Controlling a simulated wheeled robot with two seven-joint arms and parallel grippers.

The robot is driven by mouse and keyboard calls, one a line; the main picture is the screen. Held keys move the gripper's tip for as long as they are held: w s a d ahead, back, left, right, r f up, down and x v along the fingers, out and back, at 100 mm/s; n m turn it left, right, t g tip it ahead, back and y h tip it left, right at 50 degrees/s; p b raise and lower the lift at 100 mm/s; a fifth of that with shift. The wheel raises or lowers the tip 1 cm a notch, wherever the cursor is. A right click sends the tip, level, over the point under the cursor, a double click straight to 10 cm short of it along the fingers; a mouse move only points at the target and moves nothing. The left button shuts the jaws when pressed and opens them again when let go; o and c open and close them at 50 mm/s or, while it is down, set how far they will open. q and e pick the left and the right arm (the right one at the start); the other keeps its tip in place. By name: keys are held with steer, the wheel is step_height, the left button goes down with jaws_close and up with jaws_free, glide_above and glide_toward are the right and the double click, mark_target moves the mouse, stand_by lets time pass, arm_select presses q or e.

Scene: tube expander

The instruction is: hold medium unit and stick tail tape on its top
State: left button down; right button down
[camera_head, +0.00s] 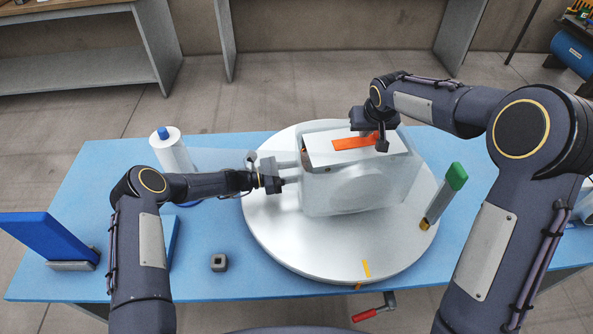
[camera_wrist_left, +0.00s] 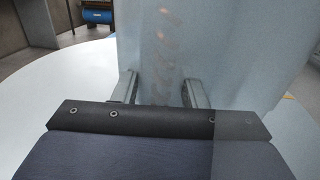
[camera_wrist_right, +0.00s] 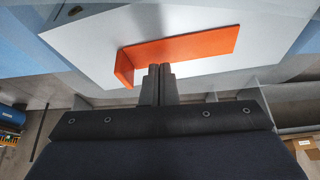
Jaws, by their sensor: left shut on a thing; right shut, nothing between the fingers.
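The medium unit (camera_head: 350,185), a pale box wrapped in clear film, stands on the round white turntable (camera_head: 275,240). My left gripper (camera_head: 290,172) is shut on the unit's left side; in the left wrist view its fingers (camera_wrist_left: 158,92) meet the film-covered wall (camera_wrist_left: 215,50). An orange tail tape (camera_head: 352,143) lies along the unit's white top, with one short end bent in the right wrist view (camera_wrist_right: 185,47). My right gripper (camera_wrist_right: 158,80) is shut and empty, its fingertips at the tape's edge. Whether they touch it I cannot tell.
A film roll (camera_head: 172,153) stands at the table's left back, with film stretching toward the unit. A blue panel (camera_head: 45,238) and a small dark block (camera_head: 218,262) are at left. A red-handled crank (camera_head: 372,312) is at the front edge.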

steer(key=shift+f, duration=0.6)
stand_by(1.0)
steer(key=shift+r, duration=3.05)
arm_select(q)
steer(key=shift+c, duration=2)
jaws_free()
steer(key=shift+o, duration=0.5)
steer(key=o, duration=0.3)
